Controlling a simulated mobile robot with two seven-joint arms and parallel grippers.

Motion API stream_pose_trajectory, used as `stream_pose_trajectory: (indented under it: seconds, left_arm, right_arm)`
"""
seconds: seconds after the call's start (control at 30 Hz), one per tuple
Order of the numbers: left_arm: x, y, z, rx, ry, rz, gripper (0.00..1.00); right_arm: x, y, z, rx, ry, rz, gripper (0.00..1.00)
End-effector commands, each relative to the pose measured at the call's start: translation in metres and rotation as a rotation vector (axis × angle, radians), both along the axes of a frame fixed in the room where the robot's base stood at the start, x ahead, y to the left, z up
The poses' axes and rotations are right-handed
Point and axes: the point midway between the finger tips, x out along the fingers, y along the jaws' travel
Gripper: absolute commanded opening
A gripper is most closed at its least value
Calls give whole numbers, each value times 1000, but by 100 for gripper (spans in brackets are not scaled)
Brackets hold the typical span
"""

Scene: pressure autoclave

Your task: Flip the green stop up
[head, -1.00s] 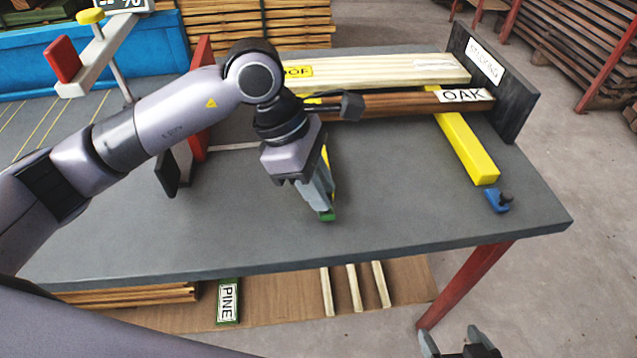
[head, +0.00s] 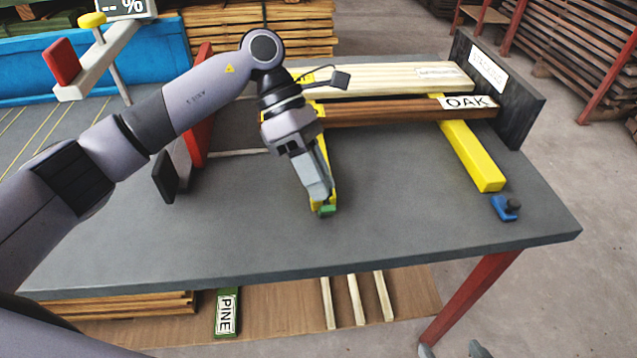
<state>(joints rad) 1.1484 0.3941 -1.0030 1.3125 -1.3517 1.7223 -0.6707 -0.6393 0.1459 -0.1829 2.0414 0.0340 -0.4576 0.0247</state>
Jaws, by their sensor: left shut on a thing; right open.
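The green stop (head: 327,210) is a small piece at the near end of the left yellow bar (head: 331,182), on the grey table. My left gripper (head: 323,203) reaches down over it and is shut on it. The fingers hide most of the stop and part of the bar, so its exact tilt is hard to tell. My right gripper (head: 452,350) shows only as two spread fingertips at the bottom edge, open and empty, in front of the table.
A second yellow bar (head: 470,158) has a blue stop (head: 505,208) by its near end. A dark board labelled OAK (head: 400,110) and a pale board (head: 400,78) lie across the bars, against a black upright plate (head: 500,90). The front table area (head: 420,225) is clear.

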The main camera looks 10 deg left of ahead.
Motion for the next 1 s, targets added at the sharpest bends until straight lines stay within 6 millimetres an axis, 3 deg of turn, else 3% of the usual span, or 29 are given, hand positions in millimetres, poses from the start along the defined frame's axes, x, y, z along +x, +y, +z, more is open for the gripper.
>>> stream_pose_trajectory:
  seconds: [0.47,0.5,0.53,1.0]
  left_arm:
    - [3,2,0,-11,34,1,0]
    - [3,2,0,-11,34,1,35]
    - [3,2,0,-11,34,1,45]
    - [2,1,-1,-12,33,0,47]
  right_arm:
    - [1,-1,-2,-6,0,7,89]
    - [1,-1,-2,-7,0,8,89]
    - [1,-1,-2,-8,0,8,89]
    - [2,-1,-1,-5,-2,6,89]
